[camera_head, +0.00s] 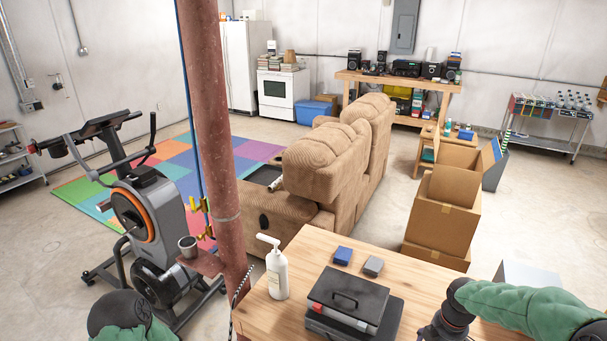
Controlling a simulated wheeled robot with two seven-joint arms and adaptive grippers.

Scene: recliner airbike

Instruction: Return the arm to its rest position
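My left arm (132,322) shows at the bottom left edge as a dark rounded joint with a green cover. Its gripper is below the picture and hidden. My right arm (530,308), also green-covered, comes in from the right over the wooden table (420,268). It bends down at a dark joint (456,300) near the table's right side. The part below is cut off by the bottom edge, so no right fingertips show.
Beyond are a brown recliner (325,165), cardboard boxes (443,212) and an exercise bike (150,215).

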